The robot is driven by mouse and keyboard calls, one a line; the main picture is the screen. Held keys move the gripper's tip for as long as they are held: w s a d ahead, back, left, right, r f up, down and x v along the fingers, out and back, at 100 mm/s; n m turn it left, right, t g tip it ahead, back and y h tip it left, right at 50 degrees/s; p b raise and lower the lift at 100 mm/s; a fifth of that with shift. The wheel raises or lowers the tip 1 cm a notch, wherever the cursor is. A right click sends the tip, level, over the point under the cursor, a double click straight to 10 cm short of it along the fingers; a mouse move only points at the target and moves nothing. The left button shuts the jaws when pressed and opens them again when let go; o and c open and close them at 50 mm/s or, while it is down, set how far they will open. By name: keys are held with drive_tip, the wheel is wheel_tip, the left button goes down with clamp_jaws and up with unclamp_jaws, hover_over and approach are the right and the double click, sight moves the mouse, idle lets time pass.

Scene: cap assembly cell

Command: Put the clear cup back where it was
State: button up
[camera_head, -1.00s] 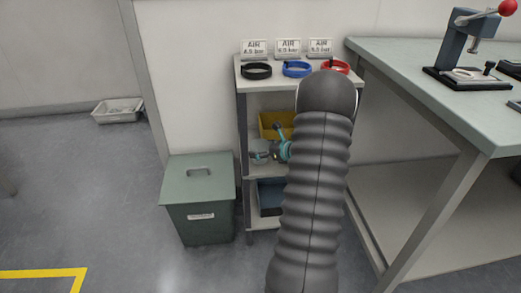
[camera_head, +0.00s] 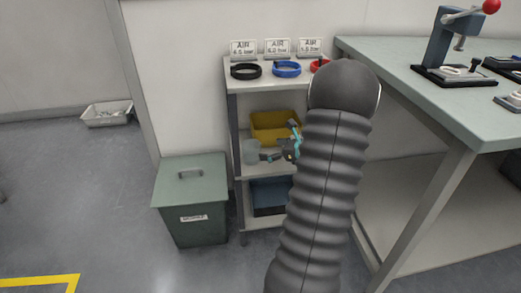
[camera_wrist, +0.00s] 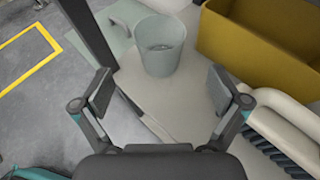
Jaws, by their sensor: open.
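The clear cup (camera_head: 250,152) stands upright on the middle shelf of the small rack, near its left side. In the wrist view the cup (camera_wrist: 161,48) stands on the pale shelf board beyond my fingertips, apart from both, with a small grey detail visible at its bottom. My gripper (camera_wrist: 158,92) is open, with nothing between its fingers. In the head view my gripper (camera_head: 272,157) is just right of the cup, partly hidden by my arm.
A yellow bin (camera_head: 275,126) stands behind on the same shelf and shows right of the cup in the wrist view (camera_wrist: 262,42). A white-handled brush (camera_wrist: 285,125) lies close to my right finger. A blue bin (camera_head: 268,196) sits below. A lidded green bin (camera_head: 190,200) stands left.

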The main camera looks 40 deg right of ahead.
drive_tip(key=s+a+r+n+g+y, duration=0.15)
drive_tip(key=a+r+n, duration=0.3)
drive_tip(key=a, duration=0.45)
drive_tip(key=s+a+r+n+g+y, duration=0.1)
drive_tip(key=s+a+r+n+g, duration=0.15)
drive_tip(key=a+n, duration=0.55)
drive_tip(key=s+a+r+n+g+y, duration=0.1)
drive_tip(key=a+r+n+g, duration=0.25)
drive_tip(key=a, duration=0.75)
drive_tip(key=s+a+r+n+h, duration=0.2)
drive_tip(key=s+a+n, duration=0.3)
drive_tip(key=s+n, duration=0.3)
drive_tip(key=s+a+r+n+h, duration=0.3)
drive_tip(key=s+a+n+h, duration=0.1)
drive_tip(key=s+n, duration=0.4)
drive_tip(key=shift+s+a+n, duration=0.4)
drive_tip(key=shift+a+n, duration=0.3)
drive_tip(key=shift+a, duration=0.1)
drive_tip(key=shift+h, duration=0.25)
